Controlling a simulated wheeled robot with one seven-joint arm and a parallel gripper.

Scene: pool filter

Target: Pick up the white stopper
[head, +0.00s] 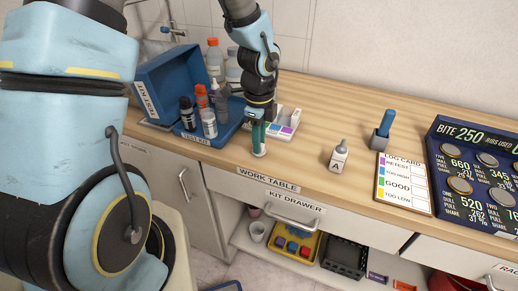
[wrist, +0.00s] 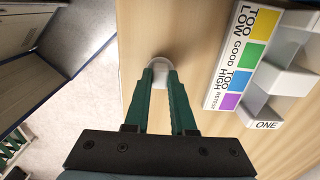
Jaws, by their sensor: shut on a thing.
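My gripper (head: 258,146) points down at the front edge of the work table, its green fingers close together. In the wrist view the fingertips (wrist: 160,84) are shut on the white stopper (wrist: 159,65), a small round white piece. In the head view the stopper (head: 259,153) shows just below the fingers. The fingers hide part of it. I cannot tell whether it touches the wooden table top (head: 300,155) or is slightly above it.
A white colour-chart block (head: 287,131) stands just behind my gripper. The open blue test kit (head: 165,85) with several bottles is to the left.

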